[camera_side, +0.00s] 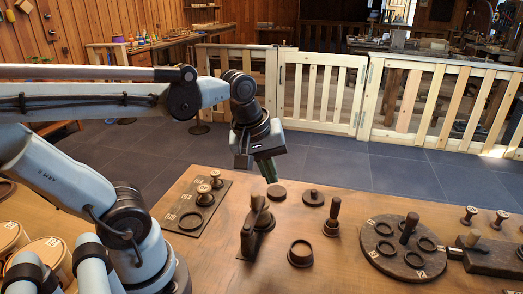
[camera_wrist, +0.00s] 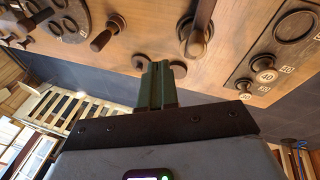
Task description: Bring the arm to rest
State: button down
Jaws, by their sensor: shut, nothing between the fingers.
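My gripper (camera_side: 268,175) hangs above the far edge of the wooden table (camera_side: 228,257), its greenish fingers together with nothing between them. In the wrist view the shut fingers (camera_wrist: 158,70) point at the table. Two small dark discs lie close by: a left disc (camera_side: 276,192) and a right disc (camera_side: 313,197) with a knob on top. The fingertips appear just above and beside the left disc; the side view does not settle the gap between them. My arm reaches in from the left.
A dark board (camera_side: 217,207) with spools and a ring lies left. A round plate (camera_side: 389,263) with rings and a dark block (camera_side: 490,261) fill the right. A fence (camera_side: 320,90) stands behind.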

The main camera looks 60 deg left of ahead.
jog(key=m+t, duration=0.1)
jog(key=m, duration=0.3)
jog(key=d+f+m+t, duration=0.1)
jog(key=m, duration=0.3)
jog(key=w+d+m+t, duration=0.1)
jog(key=m, duration=0.2)
jog(key=shift+w+f+m, duration=0.1)
jog(key=shift+f+m, duration=0.3)
